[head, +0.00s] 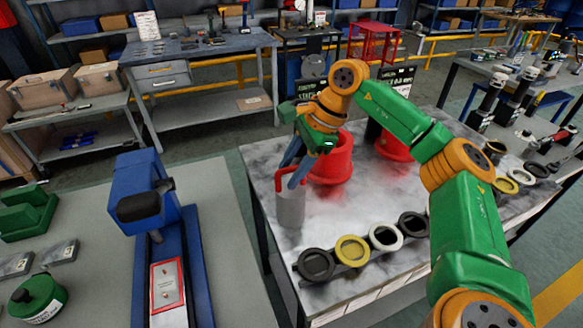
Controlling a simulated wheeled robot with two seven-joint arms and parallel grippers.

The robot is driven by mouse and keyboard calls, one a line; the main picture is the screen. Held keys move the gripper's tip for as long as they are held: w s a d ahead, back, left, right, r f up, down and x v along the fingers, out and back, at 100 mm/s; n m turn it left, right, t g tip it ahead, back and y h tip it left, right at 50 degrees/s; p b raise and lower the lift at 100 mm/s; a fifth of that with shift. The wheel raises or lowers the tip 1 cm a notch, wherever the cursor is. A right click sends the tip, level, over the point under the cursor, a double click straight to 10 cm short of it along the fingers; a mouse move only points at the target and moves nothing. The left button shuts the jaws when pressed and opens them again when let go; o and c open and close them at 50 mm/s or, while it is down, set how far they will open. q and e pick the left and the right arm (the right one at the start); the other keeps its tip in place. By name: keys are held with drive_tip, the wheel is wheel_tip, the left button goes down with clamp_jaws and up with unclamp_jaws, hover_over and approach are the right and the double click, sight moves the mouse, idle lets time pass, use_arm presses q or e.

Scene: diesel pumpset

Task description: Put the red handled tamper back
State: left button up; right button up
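The red handled tamper shows in the head view as a grey cylinder (290,208) with a red loop handle (281,176) on top. It is upright at the left edge of the marbled worktop (350,205). I cannot tell if its base touches the top. My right gripper (296,170), with blue fingers, points down at the red handle, and its fingers overlap the handle in the picture. Whether they are closed on it is not clear. My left gripper is out of view.
Two red round holders (331,170) with dark sign boards stand behind the tamper. A row of rings, black (316,264), yellow (352,250) and white (384,237), lines the front edge. A blue machine (150,200) stands on the left bench. The worktop's middle is clear.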

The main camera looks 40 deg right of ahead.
drive_tip(key=shift+r, duration=0.3)
drive_tip(key=p+v, duration=0.2)
drive_tip(key=v, duration=0.9)
drive_tip(key=shift+r, duration=0.3)
drive_tip(key=shift+s+d, duration=0.1)
drive_tip(key=shift+d, duration=0.1)
